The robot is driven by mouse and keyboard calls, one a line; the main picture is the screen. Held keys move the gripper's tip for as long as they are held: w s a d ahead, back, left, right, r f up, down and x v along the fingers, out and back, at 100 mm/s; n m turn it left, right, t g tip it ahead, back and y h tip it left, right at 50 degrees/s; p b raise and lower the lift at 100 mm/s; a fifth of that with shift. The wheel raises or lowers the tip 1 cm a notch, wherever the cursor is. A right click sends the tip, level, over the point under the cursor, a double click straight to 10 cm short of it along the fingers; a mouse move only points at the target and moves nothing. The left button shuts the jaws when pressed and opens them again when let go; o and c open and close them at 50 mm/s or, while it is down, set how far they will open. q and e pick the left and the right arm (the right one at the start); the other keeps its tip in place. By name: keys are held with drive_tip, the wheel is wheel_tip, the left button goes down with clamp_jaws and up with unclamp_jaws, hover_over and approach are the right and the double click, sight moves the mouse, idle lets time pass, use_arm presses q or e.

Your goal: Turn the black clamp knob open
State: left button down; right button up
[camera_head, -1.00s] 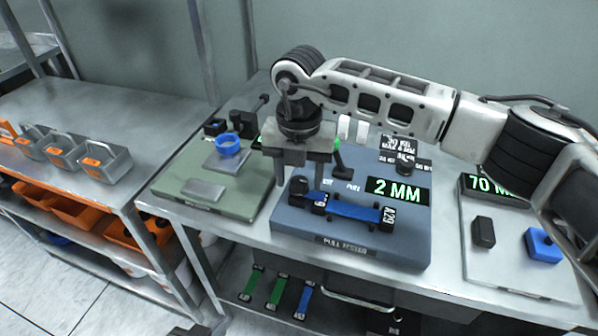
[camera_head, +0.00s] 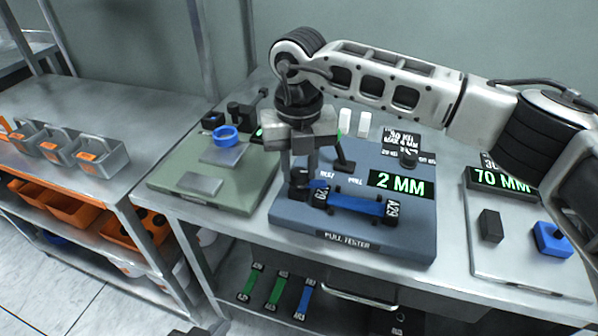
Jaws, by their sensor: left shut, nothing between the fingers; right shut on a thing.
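The black clamp knob (camera_head: 298,193) stands at the left end of the blue webbing strip (camera_head: 352,203) on the blue-grey pull tester (camera_head: 402,245). My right gripper (camera_head: 299,176) reaches down from above and is shut on the knob, whose upper part is partly hidden by the fingers. The strip lies flat across the tester, with black labelled ends. The tester's display (camera_head: 400,183) reads 2 MM. A small grey part of my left gripper (camera_head: 212,328) shows at the bottom edge, clear of the tester; its fingers are mostly out of the picture.
A green board (camera_head: 165,178) with a blue ring (camera_head: 226,136) is left of the tester. A pale board (camera_head: 520,279) with a 70 MM display (camera_head: 500,181) and a blue block (camera_head: 551,240) is to the right. A black lever (camera_head: 343,158) stands just behind the gripper.

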drive_tip(key=n+b, duration=0.2)
drive_tip(key=n, duration=0.1)
drive_tip(key=shift+f+n, duration=0.1)
drive_tip(key=shift+n, duration=0.3)
drive_tip(key=n+b, duration=0.2)
drive_tip(key=n, duration=0.1)
drive_tip(key=shift+n, duration=0.3)
drive_tip(key=n+b, duration=0.1)
drive_tip(key=n, duration=0.5)
drive_tip(key=shift+r, duration=0.2)
use_arm(q)
drive_tip(key=shift+w+d+f+n+t+h, duration=0.15)
drive_tip(key=shift+d+f+n+t+h, duration=0.1)
drive_tip(key=shift+f, duration=0.2)
drive_tip(key=shift+w+d+f+n+t+h, duration=0.15)
drive_tip(key=shift+d+f, duration=0.1)
drive_tip(key=shift+f, duration=0.2)
use_arm(e)
drive_tip(key=shift+n, duration=0.4)
use_arm(q)
drive_tip(key=shift+w+r, duration=0.1)
drive_tip(key=shift+r, duration=0.05)
use_arm(e)
drive_tip(key=o, duration=1)
